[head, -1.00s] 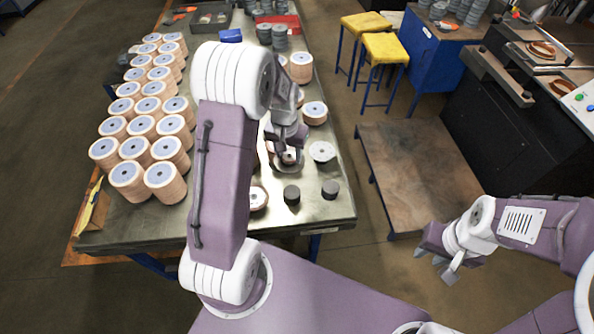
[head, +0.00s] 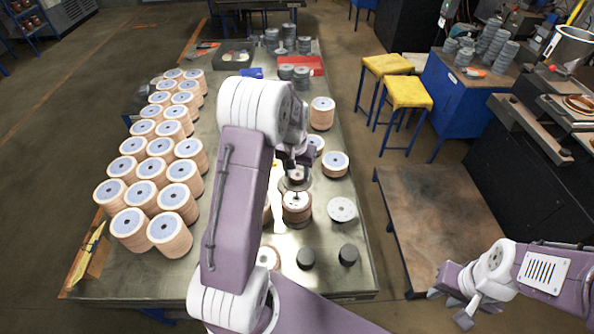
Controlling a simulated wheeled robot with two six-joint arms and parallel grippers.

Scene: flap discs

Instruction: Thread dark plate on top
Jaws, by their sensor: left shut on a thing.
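My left gripper (head: 297,166) is shut on a dark plate (head: 292,186), held roughly level. The plate is above a stack of brownish flap discs (head: 297,208) on the metal table (head: 225,268). A thin dark pin seems to show between plate and stack; I cannot tell whether the plate's hole is around it. The gripper hides part of the plate. My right gripper (head: 449,306) is open and empty, low at the right, away from the table.
Rows of flap-disc stacks (head: 146,195) fill the table's left side. A pale disc (head: 342,209) and two dark cylinders (head: 306,258) (head: 348,255) are near the work stack. A low wooden platform (head: 440,220) and yellow stools (head: 408,92) stand right of the table.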

